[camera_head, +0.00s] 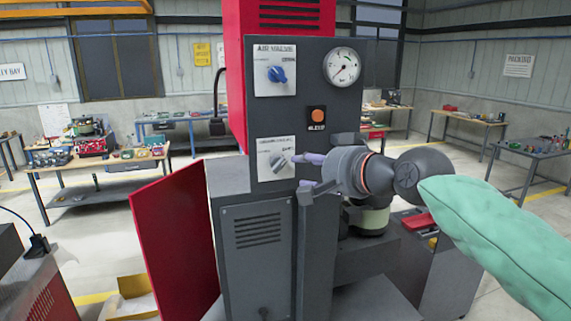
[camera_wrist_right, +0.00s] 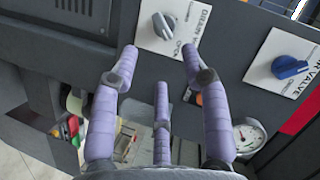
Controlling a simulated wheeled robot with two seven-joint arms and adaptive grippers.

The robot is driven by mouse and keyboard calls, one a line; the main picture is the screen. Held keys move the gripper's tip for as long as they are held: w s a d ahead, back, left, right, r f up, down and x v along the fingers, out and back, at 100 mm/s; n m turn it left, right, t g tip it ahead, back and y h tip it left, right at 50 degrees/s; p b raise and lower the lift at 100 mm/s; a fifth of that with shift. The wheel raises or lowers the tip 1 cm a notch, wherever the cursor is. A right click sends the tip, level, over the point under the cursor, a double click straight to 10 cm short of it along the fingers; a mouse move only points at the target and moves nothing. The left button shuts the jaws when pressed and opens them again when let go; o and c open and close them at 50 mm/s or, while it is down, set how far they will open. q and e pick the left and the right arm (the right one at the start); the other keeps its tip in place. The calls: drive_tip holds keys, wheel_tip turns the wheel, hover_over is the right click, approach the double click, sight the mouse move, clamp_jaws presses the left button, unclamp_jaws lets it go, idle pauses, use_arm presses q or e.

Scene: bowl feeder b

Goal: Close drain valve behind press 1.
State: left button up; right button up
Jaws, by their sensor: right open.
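The drain valve is a light grey knob (camera_head: 278,161) on a white plate, low on the dark panel of the press. In the right wrist view the knob (camera_wrist_right: 163,25) sits beside the printed words for drain valve and open. In the head view its pointer leans towards the lettering at the upper right. My right gripper (camera_head: 306,172) is just right of the knob, with its purple fingers spread. In the right wrist view the fingers (camera_wrist_right: 160,58) are open and empty, with the knob beyond and between the tips, apart from them. My left gripper is out of view.
Above are the air valve's blue knob (camera_head: 277,74), a gauge (camera_head: 342,66) and an orange button (camera_head: 318,115). A red door (camera_head: 176,243) stands open at the left. Workbenches stand farther back.

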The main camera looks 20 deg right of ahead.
sight(282, 167)
drive_tip(key=x, duration=0.9)
drive_tip(key=shift+w+f+p, duration=0.1)
drive_tip(key=shift+w+p, duration=0.15)
drive_tip(key=shift+p, duration=0.1)
